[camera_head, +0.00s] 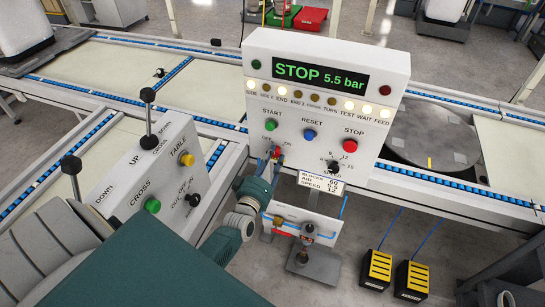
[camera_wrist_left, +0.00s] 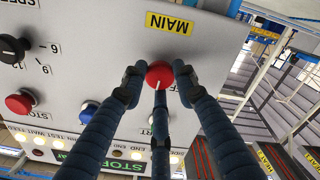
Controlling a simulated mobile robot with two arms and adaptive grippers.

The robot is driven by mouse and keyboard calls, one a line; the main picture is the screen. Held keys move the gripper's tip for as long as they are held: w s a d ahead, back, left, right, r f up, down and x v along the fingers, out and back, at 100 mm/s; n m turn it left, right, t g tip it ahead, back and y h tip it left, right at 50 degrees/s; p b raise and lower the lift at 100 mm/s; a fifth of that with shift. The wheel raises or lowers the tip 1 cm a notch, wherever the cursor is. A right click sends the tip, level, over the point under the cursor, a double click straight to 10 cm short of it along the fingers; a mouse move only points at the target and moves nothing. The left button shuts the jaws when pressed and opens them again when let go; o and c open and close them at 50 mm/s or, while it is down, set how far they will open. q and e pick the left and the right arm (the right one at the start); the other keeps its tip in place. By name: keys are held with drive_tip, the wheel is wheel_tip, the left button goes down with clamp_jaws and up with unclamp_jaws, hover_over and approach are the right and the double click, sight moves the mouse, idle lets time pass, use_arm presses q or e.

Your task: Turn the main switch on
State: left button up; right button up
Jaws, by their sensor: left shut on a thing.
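The main switch is a round red knob (camera_wrist_left: 159,74) with a white pointer line, below the yellow MAIN label (camera_wrist_left: 170,23) in the left wrist view. In the head view it shows as a small red spot (camera_head: 277,151) on the lower left of the white control panel (camera_head: 325,60). My left gripper (camera_head: 272,166) reaches up to the panel there. In the wrist view its dark fingers (camera_wrist_left: 159,82) are closed around the knob, which partly hides the knob's lower edge. The panel's display reads STOP 5.5 bar. My right gripper is not in view.
Green START (camera_head: 271,125), blue RESET (camera_head: 309,135) and red STOP (camera_head: 354,146) buttons sit just above, with a black speed knob (camera_head: 334,167) to the right. A side box with levers (camera_head: 150,185) stands left. Yellow-topped pedals (camera_head: 378,268) are on the floor.

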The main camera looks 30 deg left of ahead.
use_arm(q)
drive_tip(key=m, duration=0.4)
drive_tip(key=shift+m, duration=0.3)
drive_tip(key=shift+f+m+p, duration=0.1)
drive_tip(key=shift+m+p, duration=0.25)
drive_tip(key=shift+m, duration=1.55)
drive_tip(key=o, duration=1.1)
drive_tip(key=shift+o, duration=0.2)
drive_tip(key=v, duration=1.2)
